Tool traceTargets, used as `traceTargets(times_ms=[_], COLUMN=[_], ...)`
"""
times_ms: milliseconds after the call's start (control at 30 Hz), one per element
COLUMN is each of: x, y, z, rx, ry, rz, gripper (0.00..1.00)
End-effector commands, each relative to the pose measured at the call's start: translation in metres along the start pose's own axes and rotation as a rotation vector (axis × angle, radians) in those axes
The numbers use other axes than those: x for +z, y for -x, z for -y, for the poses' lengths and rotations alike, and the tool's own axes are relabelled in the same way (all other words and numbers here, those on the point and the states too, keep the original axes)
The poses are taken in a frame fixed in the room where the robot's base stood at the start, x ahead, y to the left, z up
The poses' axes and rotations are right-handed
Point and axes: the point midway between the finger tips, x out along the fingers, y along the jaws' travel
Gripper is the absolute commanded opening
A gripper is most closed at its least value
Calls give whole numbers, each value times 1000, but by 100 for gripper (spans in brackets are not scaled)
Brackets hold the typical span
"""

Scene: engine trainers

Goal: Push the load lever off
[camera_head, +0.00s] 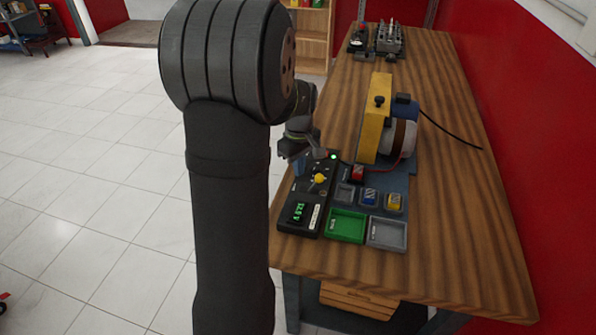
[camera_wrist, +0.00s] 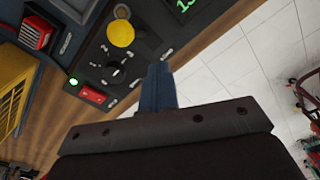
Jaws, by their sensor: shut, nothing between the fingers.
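The black control panel (camera_head: 306,205) lies at the table's left edge, with a yellow knob (camera_head: 320,179), a lit green lamp (camera_head: 333,156) and a green number display (camera_head: 298,211). In the wrist view it shows the yellow knob (camera_wrist: 120,33), a small black lever-like control (camera_wrist: 116,70), a red switch (camera_wrist: 93,95) and the lit lamp (camera_wrist: 73,82). The labels are too small to read, so I cannot tell which is the load lever. My gripper (camera_wrist: 159,72) is shut and empty, beside the panel's edge. In the head view my gripper (camera_head: 299,166) is partly hidden by my arm.
A yellow-framed motor unit (camera_head: 374,120) with wires stands right of the panel. Green (camera_head: 346,226) and grey (camera_head: 387,233) trays and several small blocks lie in front of it. More equipment (camera_head: 388,40) is at the table's far end. The table's right side is clear.

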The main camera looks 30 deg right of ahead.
Motion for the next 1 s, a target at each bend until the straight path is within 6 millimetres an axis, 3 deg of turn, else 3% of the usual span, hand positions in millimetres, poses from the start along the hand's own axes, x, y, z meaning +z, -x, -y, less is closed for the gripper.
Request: traceTargets(times_ms=[500, 1000], x=[0, 0], y=[41, 39], z=[0, 0], rx=[2, -1], ry=[0, 0], rz=[-1, 0], gripper=[0, 0])
